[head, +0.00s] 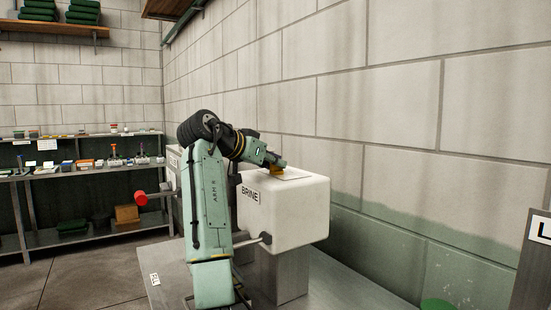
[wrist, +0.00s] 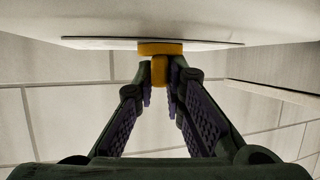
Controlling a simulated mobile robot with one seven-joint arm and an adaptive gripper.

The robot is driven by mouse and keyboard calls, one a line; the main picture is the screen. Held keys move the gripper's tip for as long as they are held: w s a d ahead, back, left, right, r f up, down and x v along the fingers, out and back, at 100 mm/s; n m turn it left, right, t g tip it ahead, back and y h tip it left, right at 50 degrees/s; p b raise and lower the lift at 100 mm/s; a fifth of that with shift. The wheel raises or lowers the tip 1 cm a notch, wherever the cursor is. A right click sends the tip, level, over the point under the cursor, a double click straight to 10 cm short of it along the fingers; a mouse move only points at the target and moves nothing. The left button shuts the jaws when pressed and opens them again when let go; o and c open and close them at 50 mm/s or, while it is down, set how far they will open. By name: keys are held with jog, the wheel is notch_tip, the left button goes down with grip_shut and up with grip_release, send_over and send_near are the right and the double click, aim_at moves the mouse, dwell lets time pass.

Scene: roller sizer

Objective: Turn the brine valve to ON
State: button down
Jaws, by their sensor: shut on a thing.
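The white brine box (head: 300,208) stands right of centre in the head view, with a BRINE label (head: 250,194) on its near-left side. A yellow valve handle (head: 277,169) sits on a pale plate (head: 296,175) on the box's top. My gripper (head: 272,160) reaches it from above and behind my green arm. In the wrist view my gripper (wrist: 161,78) has its two fingers closed on the stem of the yellow handle (wrist: 160,48), just off the plate (wrist: 215,44). Any ON or OFF marks are not readable.
A block wall (head: 440,100) runs close along the right of the box. A red knob (head: 141,198) sticks out at the left. A metal bench (head: 345,290) lies under the box. Shelves with small items (head: 80,165) stand at the far left, beyond open floor (head: 80,275).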

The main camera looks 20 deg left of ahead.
jog(key=shift+m+g+h, duration=0.6)
jog(key=shift+m+h, duration=0.3)
jog(key=shift+f+m+g+h, duration=0.1)
jog(key=shift+m+g+h, duration=0.2)
jog(key=shift+m, duration=0.1)
jog(key=c, duration=1.7)
grip_release()
jog(key=shift+o, duration=0.2)
jog(key=shift+a, duration=0.15)
jog(key=v, duration=1.2)
